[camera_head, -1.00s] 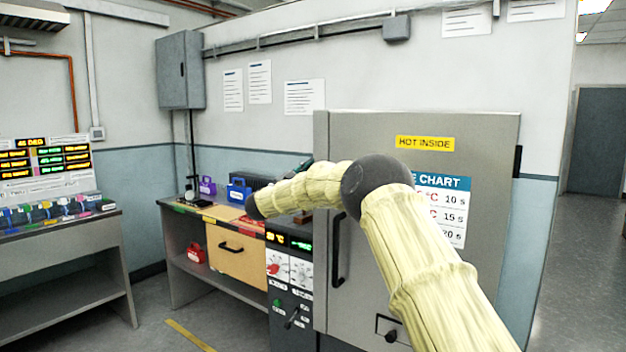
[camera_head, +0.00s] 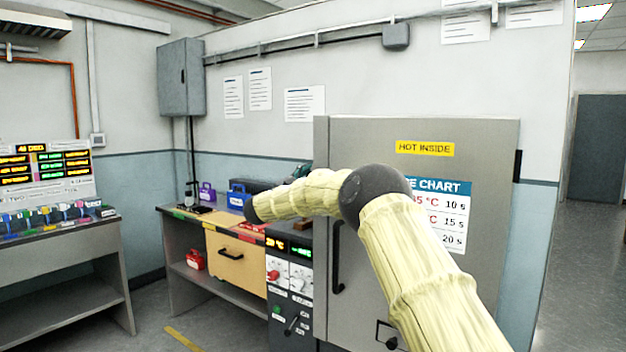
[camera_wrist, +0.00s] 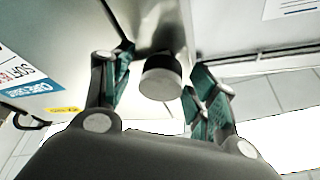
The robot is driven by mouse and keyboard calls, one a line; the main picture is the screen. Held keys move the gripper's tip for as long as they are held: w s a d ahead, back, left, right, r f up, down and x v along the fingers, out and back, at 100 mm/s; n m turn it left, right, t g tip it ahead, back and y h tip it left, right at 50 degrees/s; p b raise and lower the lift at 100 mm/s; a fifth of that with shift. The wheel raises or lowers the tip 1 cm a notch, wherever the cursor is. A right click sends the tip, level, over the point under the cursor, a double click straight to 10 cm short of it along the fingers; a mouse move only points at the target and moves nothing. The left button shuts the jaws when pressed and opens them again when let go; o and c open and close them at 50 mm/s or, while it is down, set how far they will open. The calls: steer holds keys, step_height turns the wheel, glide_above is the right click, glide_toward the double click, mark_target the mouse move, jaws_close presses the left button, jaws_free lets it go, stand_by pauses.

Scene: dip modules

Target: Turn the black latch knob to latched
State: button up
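A small plate with a black knob (camera_head: 391,343) sits low on the grey oven door (camera_head: 470,290), partly behind my arm in the head view; I cannot read its setting. A teal part of my gripper (camera_head: 301,169) shows behind my forearm, by the oven's upper left edge. In the wrist view, my gripper (camera_wrist: 160,62) has its two teal-tipped fingers spread apart. I cannot tell whether this cylinder is the latch knob.
The oven has a black door handle (camera_head: 338,258) and a control panel (camera_head: 290,300) at its left. A workbench (camera_head: 180,222) with a wooden drawer (camera_head: 237,262) stands beyond. Another bench (camera_head: 65,250) is at far left. Open floor lies at right.

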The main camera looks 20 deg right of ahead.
steer(key=v, duration=1.2)
stand_by(0.4)
